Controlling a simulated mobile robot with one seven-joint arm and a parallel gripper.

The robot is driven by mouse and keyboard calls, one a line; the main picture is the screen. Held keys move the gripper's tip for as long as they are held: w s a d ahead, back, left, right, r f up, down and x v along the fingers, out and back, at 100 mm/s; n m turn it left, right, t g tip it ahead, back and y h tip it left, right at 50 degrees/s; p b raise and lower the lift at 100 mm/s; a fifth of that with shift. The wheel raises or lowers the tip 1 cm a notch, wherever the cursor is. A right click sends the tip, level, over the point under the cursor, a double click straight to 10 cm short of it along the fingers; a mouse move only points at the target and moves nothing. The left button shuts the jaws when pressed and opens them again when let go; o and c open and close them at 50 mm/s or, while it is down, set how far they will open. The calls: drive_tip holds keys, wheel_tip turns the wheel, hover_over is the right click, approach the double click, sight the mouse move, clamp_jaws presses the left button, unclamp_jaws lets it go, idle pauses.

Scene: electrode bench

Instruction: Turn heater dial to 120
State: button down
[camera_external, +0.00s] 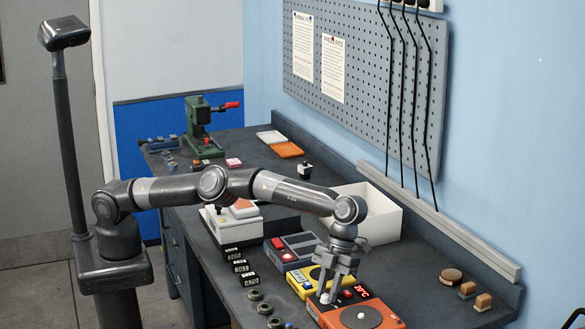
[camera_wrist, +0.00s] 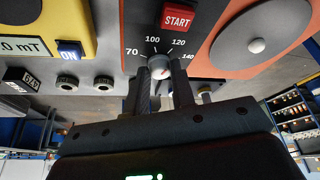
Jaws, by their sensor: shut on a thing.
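The heater is the orange unit (camera_external: 387,322) at the front right of the bench, with a round plate on top; its dark front panel shows in the wrist view. My gripper (camera_external: 327,296) reaches down to the heater's front. In the wrist view my gripper (camera_wrist: 162,80) has one finger on each side of the dial and is shut on it.
A red START button (camera_wrist: 178,17) sits just above the numbers. The yellow unit (camera_external: 303,281), with an ON button (camera_wrist: 70,50), stands close on the left. Small dark round parts (camera_external: 265,309) lie near the front edge. A white open box (camera_external: 379,217) stands behind my arm.

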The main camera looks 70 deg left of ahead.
drive_tip(key=shift+f+m, duration=0.1)
drive_tip(key=shift+m, duration=0.4)
idle(0.4)
drive_tip(key=c, duration=1.2)
unclamp_jaws()
drive_tip(key=shift+c, duration=0.2)
drive_tip(key=shift+n, duration=0.4)
